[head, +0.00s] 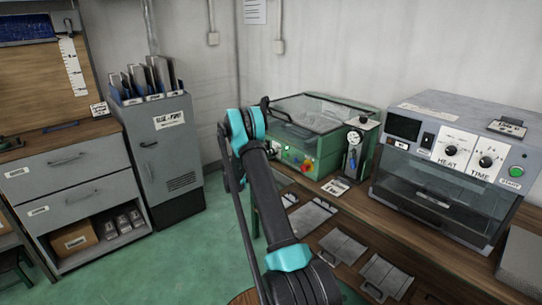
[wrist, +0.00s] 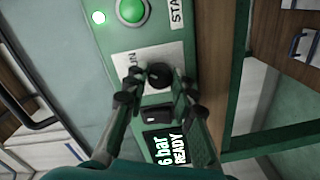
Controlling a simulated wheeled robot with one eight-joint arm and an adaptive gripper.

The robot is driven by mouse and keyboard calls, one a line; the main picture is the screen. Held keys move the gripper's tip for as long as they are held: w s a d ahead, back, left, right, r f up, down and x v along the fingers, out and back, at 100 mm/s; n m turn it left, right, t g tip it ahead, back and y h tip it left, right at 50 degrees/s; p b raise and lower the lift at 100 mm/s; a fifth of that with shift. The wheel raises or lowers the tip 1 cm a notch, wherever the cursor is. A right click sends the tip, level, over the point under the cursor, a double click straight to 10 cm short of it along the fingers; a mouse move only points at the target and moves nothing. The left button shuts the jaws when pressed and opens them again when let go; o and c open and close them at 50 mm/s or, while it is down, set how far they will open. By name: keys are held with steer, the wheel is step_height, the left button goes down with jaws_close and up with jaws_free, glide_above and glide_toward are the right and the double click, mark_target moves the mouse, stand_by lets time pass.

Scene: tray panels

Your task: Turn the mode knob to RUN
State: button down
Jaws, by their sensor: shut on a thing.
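The mode knob (wrist: 158,75) is a round black knob on a green panel (wrist: 124,41) in the wrist view. A pale label plate (wrist: 138,58) lies beside it; the letters "UN" can be made out, the rest is covered. My gripper (wrist: 160,82) has a finger on each side of the knob and is shut on it. Where the knob's pointer stands is too dark to tell.
Next to the knob are a lit green button (wrist: 132,11), a black rocker switch (wrist: 157,115) and a display reading "6 bar READY" (wrist: 172,150). A grey oven (head: 440,170) stands right on the wooden bench. A grey file cabinet (head: 165,145) stands left.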

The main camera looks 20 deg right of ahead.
steer(key=shift+m, duration=0.5)
steer(key=c, duration=1.3)
jaws_free()
steer(key=shift+o, duration=0.2)
steer(key=shift+a, duration=0.15)
steer(key=v, duration=1.1)
steer(key=shift+s+a, duration=0.2)
steer(key=shift+a, duration=0.15)
